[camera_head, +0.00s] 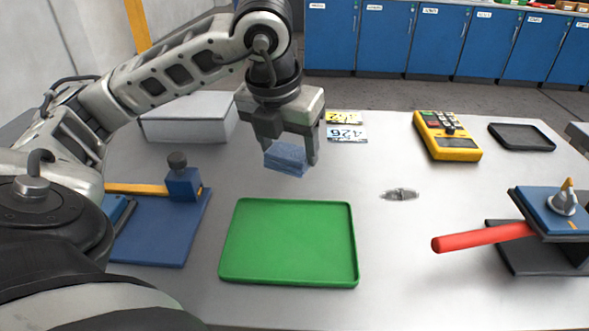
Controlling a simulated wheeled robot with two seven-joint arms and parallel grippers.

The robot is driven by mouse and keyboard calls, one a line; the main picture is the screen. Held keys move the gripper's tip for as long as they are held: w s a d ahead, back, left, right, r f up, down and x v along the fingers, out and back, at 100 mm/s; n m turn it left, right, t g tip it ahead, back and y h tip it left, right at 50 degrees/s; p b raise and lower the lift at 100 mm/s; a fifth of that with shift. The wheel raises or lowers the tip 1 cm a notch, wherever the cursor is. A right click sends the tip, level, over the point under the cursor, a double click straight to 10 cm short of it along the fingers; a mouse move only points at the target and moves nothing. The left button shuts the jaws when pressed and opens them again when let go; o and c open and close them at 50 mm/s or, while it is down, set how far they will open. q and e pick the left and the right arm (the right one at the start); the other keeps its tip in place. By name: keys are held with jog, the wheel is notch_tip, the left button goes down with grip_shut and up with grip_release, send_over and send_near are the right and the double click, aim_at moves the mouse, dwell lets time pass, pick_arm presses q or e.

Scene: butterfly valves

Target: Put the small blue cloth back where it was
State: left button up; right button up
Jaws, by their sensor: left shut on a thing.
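The small blue cloth (286,159) is a folded, light blue stack. My left gripper (290,155) is shut on it and holds it above the table, just behind the far edge of the green tray (352,250). The left finger covers part of the cloth's upper left side. The green tray is empty. My right gripper is not in view.
A grey box (190,128) stands behind on the left. A blue valve fixture (183,184) is at left, and another valve with a red handle (485,238) at right. Number tags (346,133), a yellow meter (446,138) and a black tray (522,150) lie at the back. The table's middle is mostly clear.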

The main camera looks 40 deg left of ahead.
aim_at(291, 143)
pick_arm(q)
jog(key=w+f, duration=0.1)
jog(key=w+a+f, duration=0.1)
jog(key=f, duration=0.2)
jog(key=shift+w+a, duration=0.25)
jog(key=shift+w, duration=0.15)
jog(key=shift+x, duration=2.05)
jog(key=shift+s, duration=0.2)
jog(key=shift+f, duration=0.2)
jog(key=o, duration=0.9)
jog(key=shift+o, duration=0.2)
